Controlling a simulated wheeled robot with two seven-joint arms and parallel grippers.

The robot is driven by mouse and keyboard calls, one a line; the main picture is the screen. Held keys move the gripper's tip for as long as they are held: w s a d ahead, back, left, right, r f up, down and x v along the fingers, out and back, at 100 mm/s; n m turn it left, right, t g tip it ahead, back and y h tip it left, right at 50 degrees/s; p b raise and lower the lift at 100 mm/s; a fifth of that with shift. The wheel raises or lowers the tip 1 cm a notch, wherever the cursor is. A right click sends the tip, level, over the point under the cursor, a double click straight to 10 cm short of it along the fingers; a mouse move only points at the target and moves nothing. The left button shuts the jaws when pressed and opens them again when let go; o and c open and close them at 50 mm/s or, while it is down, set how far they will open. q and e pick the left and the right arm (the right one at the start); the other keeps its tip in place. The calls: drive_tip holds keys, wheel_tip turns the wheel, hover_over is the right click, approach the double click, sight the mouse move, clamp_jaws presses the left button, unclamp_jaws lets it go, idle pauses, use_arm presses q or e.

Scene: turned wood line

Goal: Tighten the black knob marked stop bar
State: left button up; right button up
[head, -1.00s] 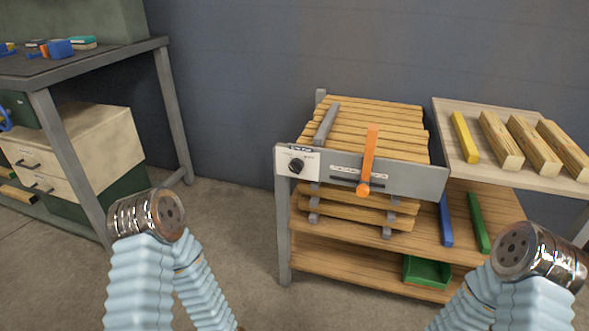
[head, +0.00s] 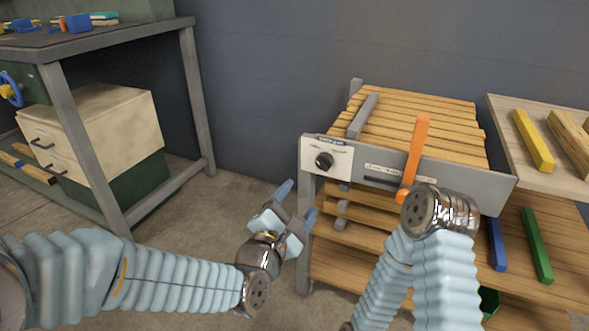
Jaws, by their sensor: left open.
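The black knob (head: 324,161) sits on a white label plate at the left end of the grey front panel (head: 437,179) of the wooden rack. The lettering above it is too small to read. My left gripper (head: 299,201) is open and empty, below and left of the knob and apart from it, close to the rack's left front leg. An orange lever (head: 417,150) stands upright at a slot in the same panel, to the right of the knob. My right arm rises in front of the panel's right half; its gripper does not show.
A grey workbench (head: 130,33) with cream drawers (head: 95,130) stands at left. A shelf (head: 505,120) with a yellow bar (head: 533,140) and wooden bars is at right. Blue (head: 497,244) and green (head: 537,246) bars lie lower down. Floor between bench and rack is clear.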

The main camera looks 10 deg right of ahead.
sight(321, 166)
use_arm(q)
drive_tip(key=p+x, duration=0.1)
drive_tip(key=x, duration=1.2)
drive_tip(key=shift+w+d, duration=0.2)
drive_tip(key=shift+w, duration=0.05)
